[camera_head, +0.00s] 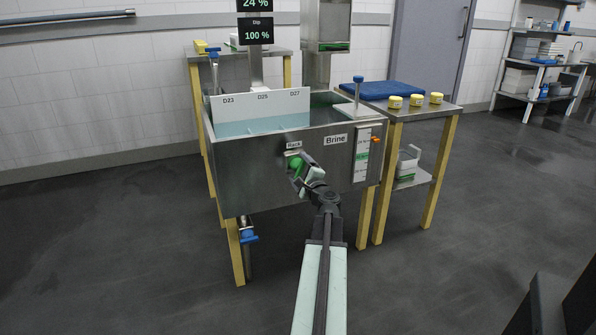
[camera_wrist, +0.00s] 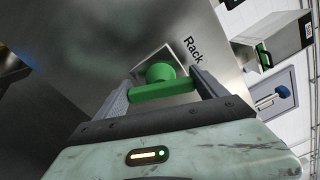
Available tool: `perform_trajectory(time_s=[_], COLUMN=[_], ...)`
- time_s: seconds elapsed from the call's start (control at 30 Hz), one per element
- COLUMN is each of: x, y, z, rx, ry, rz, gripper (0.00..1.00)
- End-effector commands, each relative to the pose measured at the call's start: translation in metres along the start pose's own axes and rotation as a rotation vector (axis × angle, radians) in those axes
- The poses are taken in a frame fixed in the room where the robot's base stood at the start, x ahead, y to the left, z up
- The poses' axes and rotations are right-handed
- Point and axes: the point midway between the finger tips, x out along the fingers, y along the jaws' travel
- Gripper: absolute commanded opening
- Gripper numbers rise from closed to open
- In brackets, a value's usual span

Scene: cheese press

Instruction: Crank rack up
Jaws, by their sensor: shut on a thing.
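The green rack crank (camera_head: 296,166) sits on the front of the steel brine tank (camera_head: 245,170), under a label reading "Rack". My gripper (camera_head: 304,178) is at the crank and shut on it. In the wrist view the green crank handle (camera_wrist: 163,90) lies between the two fingers of my gripper (camera_wrist: 165,92), with its round green hub just beyond. Displays (camera_head: 255,30) above the tank read 24 % and "Dip" 100 %.
A blue-handled drain valve (camera_head: 248,237) hangs below the tank. A blue-knobbed post (camera_head: 357,92) stands at the tank's right end. The floor in front is mostly clear.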

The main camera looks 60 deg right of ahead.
Motion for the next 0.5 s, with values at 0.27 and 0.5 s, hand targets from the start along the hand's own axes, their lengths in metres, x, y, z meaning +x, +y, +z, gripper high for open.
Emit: perform_trajectory(time_s=[0.27,0.5], x=[0.0015,0.0014], y=[0.0017,0.0023], z=[0.0011,0.0004], rx=[-0.259,-0.487], ry=[-0.003,-0.002], rz=[0.000,0.000], gripper=[0.41,0.41])
